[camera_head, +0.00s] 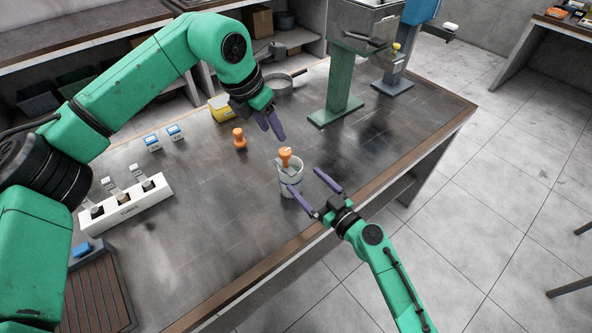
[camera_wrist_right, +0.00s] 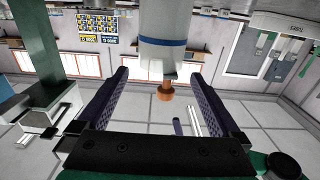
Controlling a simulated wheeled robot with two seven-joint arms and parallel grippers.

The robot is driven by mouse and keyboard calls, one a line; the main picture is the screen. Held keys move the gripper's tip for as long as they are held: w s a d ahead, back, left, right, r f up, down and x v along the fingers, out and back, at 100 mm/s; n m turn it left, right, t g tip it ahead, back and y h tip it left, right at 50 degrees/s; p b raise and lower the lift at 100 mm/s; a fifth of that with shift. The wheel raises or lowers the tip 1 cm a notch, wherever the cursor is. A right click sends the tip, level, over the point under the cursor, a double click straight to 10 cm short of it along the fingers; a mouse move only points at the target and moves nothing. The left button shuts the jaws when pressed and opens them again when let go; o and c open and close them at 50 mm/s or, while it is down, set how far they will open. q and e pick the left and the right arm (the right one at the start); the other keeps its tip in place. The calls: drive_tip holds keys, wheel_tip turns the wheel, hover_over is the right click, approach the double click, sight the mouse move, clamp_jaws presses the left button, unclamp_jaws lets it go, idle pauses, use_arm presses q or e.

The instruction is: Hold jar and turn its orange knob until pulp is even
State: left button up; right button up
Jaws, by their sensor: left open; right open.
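A pale grey jar (camera_head: 291,181) stands upright on the dark table, with an orange knob (camera_head: 285,154) on top. In the right wrist view the picture is upside down; the jar with its blue band (camera_wrist_right: 162,41) and the orange knob (camera_wrist_right: 165,93) appear ahead, between the finger lines. My right gripper (camera_head: 304,179) is open at the jar's right front. One finger overlaps the jar in the head view; I cannot tell whether it touches. My left gripper (camera_head: 272,120) is open and empty, above and behind the jar, apart from the knob.
An orange knob-shaped piece (camera_head: 239,139) stands left of the jar. A white rack (camera_head: 126,203) and small blue-topped containers (camera_head: 152,142) are further left. A green machine stand (camera_head: 340,85) is behind. The table's front edge (camera_head: 262,272) is near; the table right of the jar is clear.

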sight(290, 167)
drive_tip(key=x, duration=0.8)
drive_tip(key=shift+s, duration=0.1)
drive_tip(key=shift+c, duration=0.3)
clamp_jaws()
